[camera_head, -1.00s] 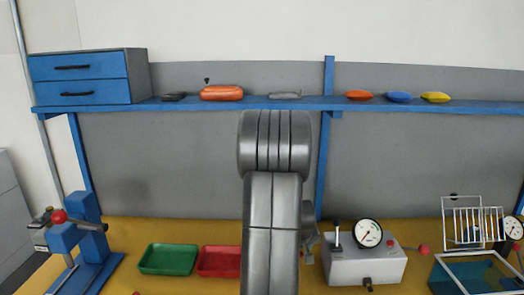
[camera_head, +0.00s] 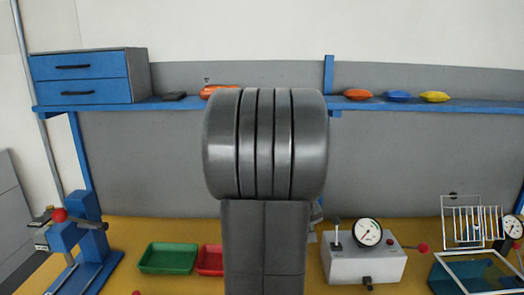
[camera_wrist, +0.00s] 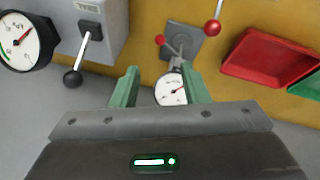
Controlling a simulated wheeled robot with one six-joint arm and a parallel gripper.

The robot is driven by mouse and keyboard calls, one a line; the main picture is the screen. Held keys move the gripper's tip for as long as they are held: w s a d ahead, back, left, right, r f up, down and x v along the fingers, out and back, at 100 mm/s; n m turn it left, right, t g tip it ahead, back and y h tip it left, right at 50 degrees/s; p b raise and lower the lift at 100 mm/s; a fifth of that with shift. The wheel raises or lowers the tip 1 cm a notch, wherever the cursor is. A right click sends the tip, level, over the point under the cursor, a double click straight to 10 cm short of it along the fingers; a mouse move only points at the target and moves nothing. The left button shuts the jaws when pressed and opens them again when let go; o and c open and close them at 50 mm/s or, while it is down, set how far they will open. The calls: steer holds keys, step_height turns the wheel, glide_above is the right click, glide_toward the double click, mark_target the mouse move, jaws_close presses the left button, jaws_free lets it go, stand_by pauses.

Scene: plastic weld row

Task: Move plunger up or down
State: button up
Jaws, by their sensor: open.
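No part can be clearly told as the plunger. In the wrist view a small device with a round white gauge (camera_wrist: 171,90) stands on a grey plate (camera_wrist: 181,40). A short handle with a red ball (camera_wrist: 160,40) shows beside it. My gripper (camera_wrist: 159,72) is open, with its two green fingers apart on either side of the small gauge and nothing held between them. Whether a finger touches the device cannot be told. In the head view my arm hides the gripper and nearly all of this device.
A grey box (camera_head: 350,266) with a gauge and a black-knobbed lever (camera_wrist: 84,56) stands close by. A rod with a red ball (camera_wrist: 213,27) and a red tray (camera_wrist: 262,55) are near. A blue press (camera_head: 75,240) stands left, a wire rack (camera_head: 478,225) right.

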steer(key=a+f+n+h+p, duration=0.1)
steer(key=a+n+h+p, duration=0.2)
steer(key=n, duration=0.6)
steer(key=s+a+f+n+h+p, duration=0.1)
steer(key=a+f+n+h+p, duration=0.1)
steer(key=n, duration=0.6)
steer(key=a+h+p, duration=0.1)
steer(key=a+h, duration=0.1)
steer(key=shift+s+a+n+h+p, duration=0.15)
steer(key=shift+a+n+h+p, duration=0.15)
steer(key=shift+a+n+h, duration=0.1)
steer(key=shift+d+r, duration=0.1)
steer(key=shift+d, duration=0.05)
